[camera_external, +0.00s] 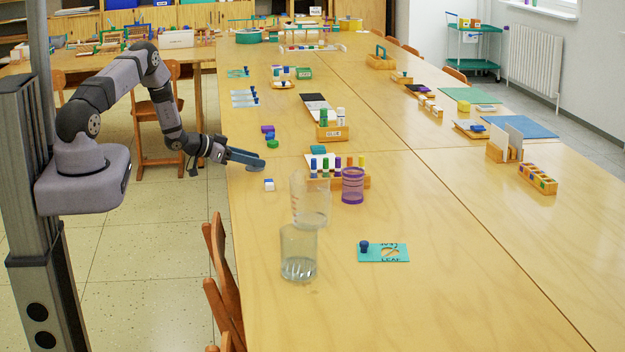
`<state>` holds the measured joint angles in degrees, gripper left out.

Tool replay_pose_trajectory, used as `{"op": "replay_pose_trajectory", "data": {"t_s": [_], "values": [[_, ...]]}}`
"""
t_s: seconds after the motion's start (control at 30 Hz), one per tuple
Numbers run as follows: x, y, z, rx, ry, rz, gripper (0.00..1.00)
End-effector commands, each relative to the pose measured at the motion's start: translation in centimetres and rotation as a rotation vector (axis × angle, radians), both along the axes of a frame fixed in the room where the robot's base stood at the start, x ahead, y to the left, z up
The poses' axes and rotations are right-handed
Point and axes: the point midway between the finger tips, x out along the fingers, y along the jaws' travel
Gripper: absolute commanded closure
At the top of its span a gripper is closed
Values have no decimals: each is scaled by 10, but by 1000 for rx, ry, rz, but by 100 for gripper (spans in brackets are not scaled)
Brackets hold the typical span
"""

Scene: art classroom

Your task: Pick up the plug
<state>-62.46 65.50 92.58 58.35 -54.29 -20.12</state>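No object is clearly recognisable as a plug. A small dark blue knob-shaped piece (364,246) stands at the left end of a teal card (371,257) with a round cutout and lettering, at the near middle of the table. It may be the plug, but I cannot be sure. My gripper (256,162) is over the table's left edge, to the left of and well behind the card. Its fingers point right; whether they are open is too small to tell. A small blue and white block (269,185) lies just in front of the gripper.
Two clear beakers (299,256) (311,205) stand left of the card. A purple-banded cup (352,188) and a wooden holder (325,183) with coloured pieces stand behind it. Green (273,144) and purple (267,130) pieces lie beyond my gripper. The near right table is clear.

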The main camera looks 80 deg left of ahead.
Motion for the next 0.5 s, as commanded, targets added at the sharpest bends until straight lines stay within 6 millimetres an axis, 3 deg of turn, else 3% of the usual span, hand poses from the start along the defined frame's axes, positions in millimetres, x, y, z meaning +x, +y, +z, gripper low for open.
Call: {"op": "replay_pose_trajectory", "data": {"t_s": [0.37,0.5], "values": [[8,2,-4,0,0,2,62],[8,2,-4,-1,0,1,90]]}}
